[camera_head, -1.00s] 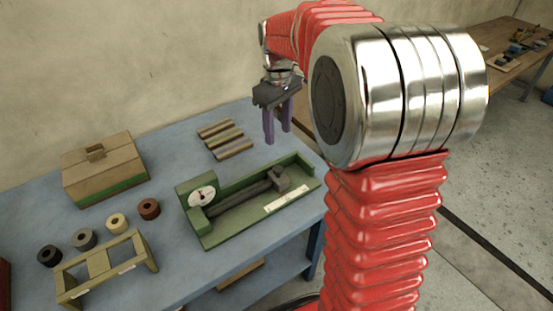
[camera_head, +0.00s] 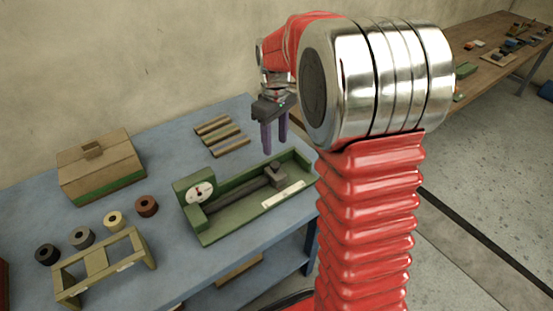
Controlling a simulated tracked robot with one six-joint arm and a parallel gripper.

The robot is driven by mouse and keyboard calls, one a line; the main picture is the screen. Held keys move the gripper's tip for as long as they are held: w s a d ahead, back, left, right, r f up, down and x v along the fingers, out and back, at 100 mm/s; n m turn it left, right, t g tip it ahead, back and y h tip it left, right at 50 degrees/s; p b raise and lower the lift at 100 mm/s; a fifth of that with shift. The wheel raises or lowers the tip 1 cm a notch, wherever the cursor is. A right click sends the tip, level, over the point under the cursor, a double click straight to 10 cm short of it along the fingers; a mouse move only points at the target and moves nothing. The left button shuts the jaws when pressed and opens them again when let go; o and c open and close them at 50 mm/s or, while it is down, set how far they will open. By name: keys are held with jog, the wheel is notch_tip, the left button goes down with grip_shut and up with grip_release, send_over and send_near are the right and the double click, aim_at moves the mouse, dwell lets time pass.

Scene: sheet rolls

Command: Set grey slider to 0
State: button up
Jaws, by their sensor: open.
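A green device (camera_head: 215,231) with a round white dial (camera_head: 200,192) at its left end sits on the blue table. A dark grey bar (camera_head: 235,197) runs along it, and a grey block (camera_head: 275,175), which looks like the slider, sits near the right end. A pale label strip (camera_head: 284,194) lies along the front right; its marks are too small to read. My gripper (camera_head: 275,146) has two purple fingers pointing down, apart and empty. In the picture it is just above the grey block, behind the device's right part; the height gap is hard to tell.
Several small rolls (camera_head: 113,220) stand left of the device, behind a yellowish wooden frame (camera_head: 148,251). A lidded box (camera_head: 100,167) stands at the back left. Several short bars (camera_head: 221,134) lie behind the device. A wooden table (camera_head: 490,62) stands at the far right.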

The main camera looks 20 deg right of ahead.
aim_at(275, 164)
notch_tip(275, 164, down, 8)
jog(key=shift+f, duration=0.1)
dwell(0.4)
grip_shut()
dwell(0.4)
